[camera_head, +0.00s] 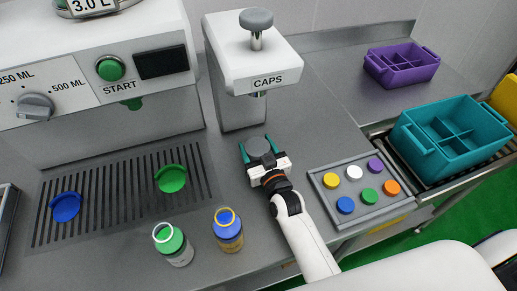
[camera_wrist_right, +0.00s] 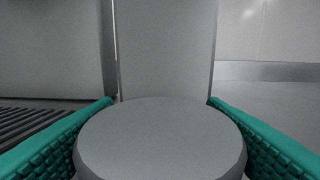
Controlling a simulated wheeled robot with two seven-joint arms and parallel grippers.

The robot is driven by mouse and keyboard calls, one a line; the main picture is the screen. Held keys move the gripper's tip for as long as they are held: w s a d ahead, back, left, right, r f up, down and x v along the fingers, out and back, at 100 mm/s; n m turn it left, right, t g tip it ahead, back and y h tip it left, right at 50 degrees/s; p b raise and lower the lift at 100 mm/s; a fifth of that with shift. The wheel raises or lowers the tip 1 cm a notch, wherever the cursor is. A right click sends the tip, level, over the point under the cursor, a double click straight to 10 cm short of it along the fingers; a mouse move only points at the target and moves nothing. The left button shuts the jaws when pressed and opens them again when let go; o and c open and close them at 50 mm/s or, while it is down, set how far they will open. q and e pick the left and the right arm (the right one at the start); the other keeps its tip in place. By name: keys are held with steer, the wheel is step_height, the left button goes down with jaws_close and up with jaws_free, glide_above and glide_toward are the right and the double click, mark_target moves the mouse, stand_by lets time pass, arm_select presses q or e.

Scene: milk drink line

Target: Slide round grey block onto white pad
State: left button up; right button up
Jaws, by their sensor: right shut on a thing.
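The round grey block (camera_head: 259,146) stands on the steel counter in front of the CAPS press. My right gripper (camera_head: 258,149) reaches in from the front with its teal fingers on either side of the block, shut on it. In the right wrist view the block (camera_wrist_right: 160,140) fills the lower middle between the two teal fingers, its flat top showing. I cannot make out a white pad in either view; the block and gripper hide the counter right around them. My left gripper is not in view.
The CAPS press (camera_head: 240,105) stands right behind the block. A tray (camera_head: 317,184) of several coloured caps is to the right. Teal (camera_head: 455,150) and purple (camera_head: 402,72) crates are farther right.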

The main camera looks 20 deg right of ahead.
steer(key=shift+w+r, duration=0.1)
steer(key=shift+w, duration=0.05)
stand_by(0.4)
steer(key=o, duration=1.2)
steer(key=shift+s, duration=0.4)
steer(key=s, duration=0.7)
steer(key=s+d+b, duration=0.1)
steer(key=s, duration=0.3)
steer(key=shift+s+d+p, duration=0.2)
steer(key=shift+s+p, duration=0.4)
steer(key=shift+s, duration=1.2)
steer(key=shift+s+d+p, duration=0.15)
steer(key=shift+s+p, duration=0.45)
steer(key=shift+s, duration=1.2)
